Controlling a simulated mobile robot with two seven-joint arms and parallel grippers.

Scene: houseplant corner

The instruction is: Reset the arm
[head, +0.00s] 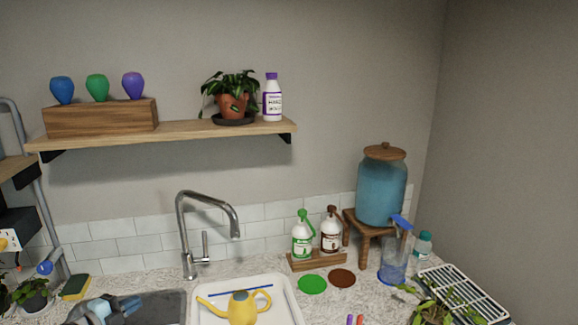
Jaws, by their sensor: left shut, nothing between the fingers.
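My left gripper (130,303) shows at the bottom left edge of the head view, low over the dark grey area left of the sink. Its blue fingers are shut and nothing shows between them. Most of my left arm is cut off by the lower edge. My right gripper is not in view.
The tall faucet (184,230) rises behind the sink. A sponge (76,287) and a small potted plant (32,295) lie left of the gripper. Bottles (302,240), a blue dispenser (382,190) and a white rack (462,292) stand right. A wooden shelf (190,132) hangs above.

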